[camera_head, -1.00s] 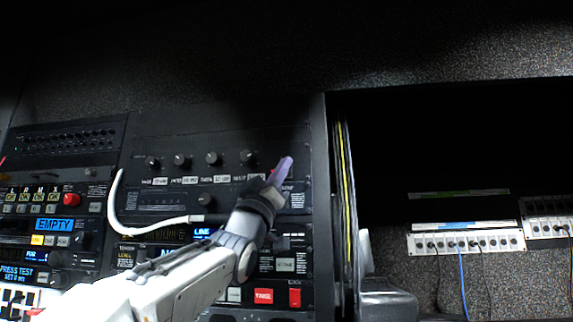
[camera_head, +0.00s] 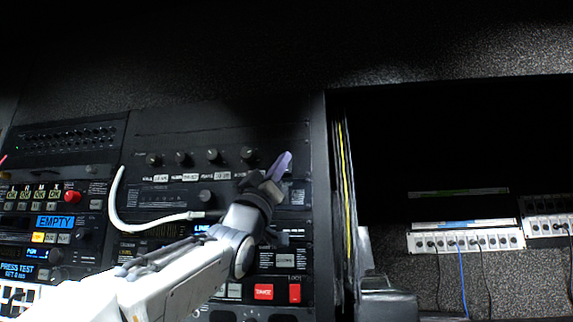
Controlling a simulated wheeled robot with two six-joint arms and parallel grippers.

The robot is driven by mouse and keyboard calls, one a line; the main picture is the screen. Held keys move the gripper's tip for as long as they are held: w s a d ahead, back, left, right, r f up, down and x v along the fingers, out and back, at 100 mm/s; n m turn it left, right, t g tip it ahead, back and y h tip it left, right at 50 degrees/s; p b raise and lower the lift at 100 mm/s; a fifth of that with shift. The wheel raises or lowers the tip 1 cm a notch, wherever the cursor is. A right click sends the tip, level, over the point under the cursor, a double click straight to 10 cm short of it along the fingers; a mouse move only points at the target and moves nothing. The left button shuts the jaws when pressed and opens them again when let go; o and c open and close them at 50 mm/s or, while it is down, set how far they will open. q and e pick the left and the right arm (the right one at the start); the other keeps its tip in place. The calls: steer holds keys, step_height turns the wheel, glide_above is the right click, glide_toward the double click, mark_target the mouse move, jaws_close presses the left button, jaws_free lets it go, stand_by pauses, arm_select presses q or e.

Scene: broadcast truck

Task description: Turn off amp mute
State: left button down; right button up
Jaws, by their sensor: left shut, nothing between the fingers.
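The amp panel (camera_head: 150,143) is a dark rack unit with a row of black knobs (camera_head: 213,156) and small white labels beneath them. My left gripper (camera_head: 281,165) is shut and empty, its purple fingertips in front of the panel's right end, just right of the rightmost knob (camera_head: 249,154). The gripper and wrist hide the part of the panel behind them, and I cannot make out a mute switch. Whether the fingertips touch the panel cannot be told. My right gripper is not in view.
A white cable (camera_head: 116,205) loops in front of the rack at left. Lower units carry a red button (camera_head: 264,292), a red switch (camera_head: 295,293) and a blue EMPTY display (camera_head: 55,222). Right of the rack is a dark bay with patch strips (camera_head: 466,241).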

arm_select(q)
steer(key=s+b, duration=0.2)
steer(key=s, duration=0.1)
steer(key=s+a+b, duration=0.1)
steer(key=shift+s+f+b, duration=0.3)
steer(key=shift+s+b, duration=0.1)
stand_by(0.6)
